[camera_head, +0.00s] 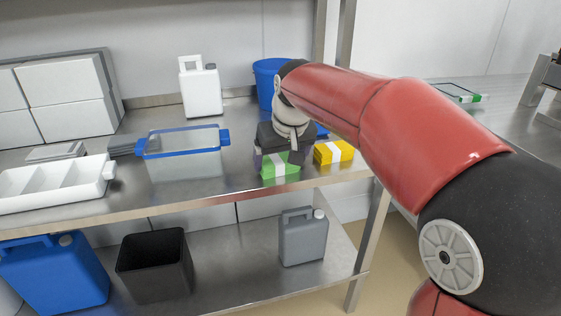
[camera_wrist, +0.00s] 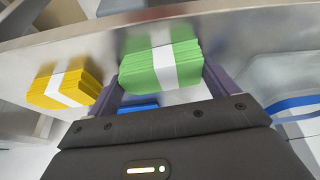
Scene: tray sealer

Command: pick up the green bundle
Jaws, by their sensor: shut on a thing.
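The green bundle (camera_head: 281,170) has a white band and is at the front edge of the steel bench, right of the clear container. It also shows in the wrist view (camera_wrist: 150,72), between the two fingers. My gripper (camera_head: 276,162) reaches down from above and is shut on the green bundle, with a finger at each side. I cannot tell whether the bundle touches the bench.
A yellow bundle (camera_head: 334,151) lies just right of the gripper. A blue bundle (camera_wrist: 138,108) shows partly behind it. A clear container with blue rim (camera_head: 183,154) stands left. A blue bin (camera_head: 265,84) and white jug (camera_head: 200,90) stand behind. A shelf with a grey jug (camera_head: 302,238) is below.

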